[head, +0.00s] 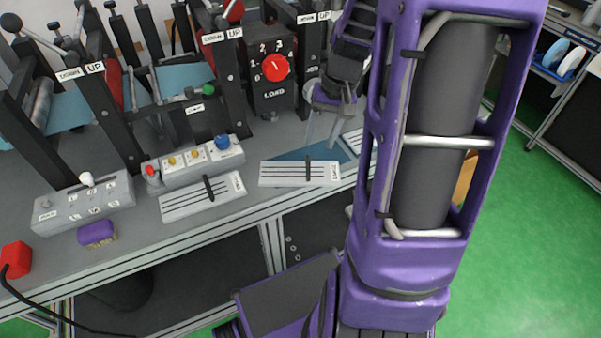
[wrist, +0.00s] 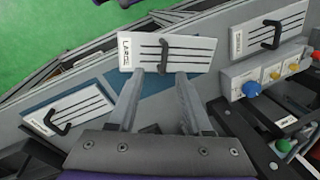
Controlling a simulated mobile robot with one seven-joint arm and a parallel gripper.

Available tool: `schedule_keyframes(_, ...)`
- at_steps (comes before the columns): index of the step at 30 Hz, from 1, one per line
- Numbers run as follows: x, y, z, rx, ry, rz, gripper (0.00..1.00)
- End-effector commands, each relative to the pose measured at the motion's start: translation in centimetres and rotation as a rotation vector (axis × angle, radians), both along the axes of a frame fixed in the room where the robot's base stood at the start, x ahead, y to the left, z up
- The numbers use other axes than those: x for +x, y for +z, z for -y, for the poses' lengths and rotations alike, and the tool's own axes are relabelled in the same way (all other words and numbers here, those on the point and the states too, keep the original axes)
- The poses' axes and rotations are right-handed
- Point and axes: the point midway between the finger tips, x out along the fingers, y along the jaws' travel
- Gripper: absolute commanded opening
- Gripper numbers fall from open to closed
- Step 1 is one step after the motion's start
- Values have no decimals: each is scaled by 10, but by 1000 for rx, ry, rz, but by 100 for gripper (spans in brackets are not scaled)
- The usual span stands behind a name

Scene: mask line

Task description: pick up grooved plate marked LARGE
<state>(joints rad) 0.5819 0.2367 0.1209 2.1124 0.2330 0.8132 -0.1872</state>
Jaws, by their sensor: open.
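The plate marked LARGE (wrist: 193,57) is white with dark grooves and a black handle, and lies between my fingertips and the bench's front edge in the wrist view. Its label is at the left end there. In the head view it appears to be the middle plate (head: 275,172), partly on a blue patch; its label is too small to read there. My gripper (wrist: 160,74) is open and empty, its tips just short of the plate's near edge in the wrist picture. In the head view my gripper (head: 322,128) is behind the plate and above the bench.
A similar plate (head: 180,207) lies left of it in the head view. Another (wrist: 78,103) lies on the other side, mostly hidden by my arm in the head view. Button boxes (head: 195,160), a red dial box (head: 270,85) and upright levers stand behind. A purple block (head: 96,232) lies left.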

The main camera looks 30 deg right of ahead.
Motion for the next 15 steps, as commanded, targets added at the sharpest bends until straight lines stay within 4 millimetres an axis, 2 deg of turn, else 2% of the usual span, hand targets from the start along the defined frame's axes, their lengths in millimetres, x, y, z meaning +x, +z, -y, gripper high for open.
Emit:
schedule_keyframes(3, 1, -18, -3, 1, -1, -2, 50)
schedule_keyframes(10, 4, -32, -7, 1, 0, -2, 50)
schedule_keyframes(15, 11, -56, -16, 2, 1, -4, 50)
